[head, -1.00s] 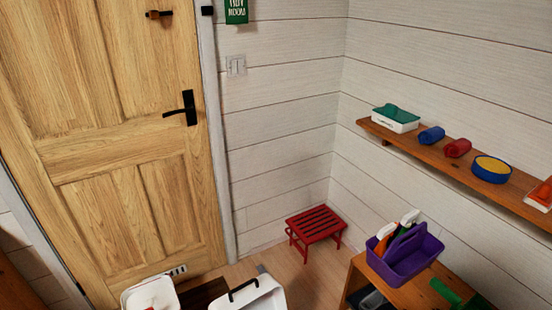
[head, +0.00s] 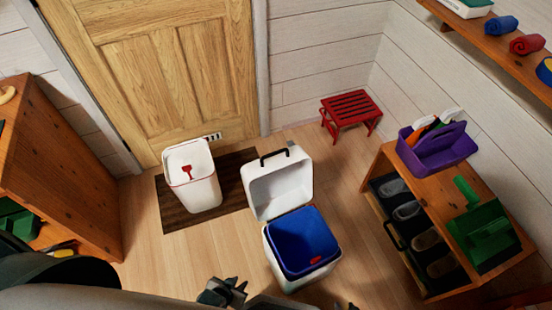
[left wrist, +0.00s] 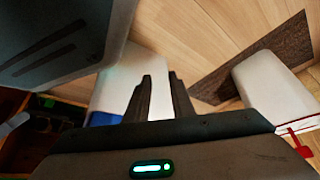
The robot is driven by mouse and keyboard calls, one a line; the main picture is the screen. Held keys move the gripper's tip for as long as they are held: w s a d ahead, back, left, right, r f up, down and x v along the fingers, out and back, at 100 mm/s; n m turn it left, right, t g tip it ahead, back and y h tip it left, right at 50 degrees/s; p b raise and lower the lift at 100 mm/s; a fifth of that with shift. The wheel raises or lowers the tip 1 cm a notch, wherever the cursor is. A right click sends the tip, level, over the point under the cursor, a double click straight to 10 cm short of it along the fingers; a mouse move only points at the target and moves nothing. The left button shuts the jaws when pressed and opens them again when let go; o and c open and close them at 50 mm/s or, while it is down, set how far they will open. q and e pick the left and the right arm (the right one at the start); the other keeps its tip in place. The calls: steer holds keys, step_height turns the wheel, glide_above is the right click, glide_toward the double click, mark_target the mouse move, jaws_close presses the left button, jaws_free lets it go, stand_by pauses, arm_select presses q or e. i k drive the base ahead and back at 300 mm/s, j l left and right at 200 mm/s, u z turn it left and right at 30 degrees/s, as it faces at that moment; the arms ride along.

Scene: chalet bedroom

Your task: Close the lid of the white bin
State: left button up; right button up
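The white bin (head: 293,278) stands on the floor at the middle of the head view. Its white lid (head: 272,182), with a black handle, is raised upright at the far side. The blue inside (head: 303,240) shows, with a small red thing in it. My left gripper (head: 222,290) is open and empty at the bottom of the head view, left of the bin and apart from it. In the left wrist view its two fingers (left wrist: 160,90) stand apart before a white surface, with some blue below. Only small dark tips at the bottom edge may be my right gripper.
A second white container (head: 205,192) with a red mark stands on a dark mat (head: 175,212) by the door. A wooden cabinet (head: 60,165) is at left. A wooden shoe rack (head: 385,160) is at right, and a red stool (head: 349,110) is behind. Bare floor lies between.

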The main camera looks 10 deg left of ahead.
mark_target(281, 182)
steer(key=j, duration=1.55)
steer(key=k, duration=0.05)
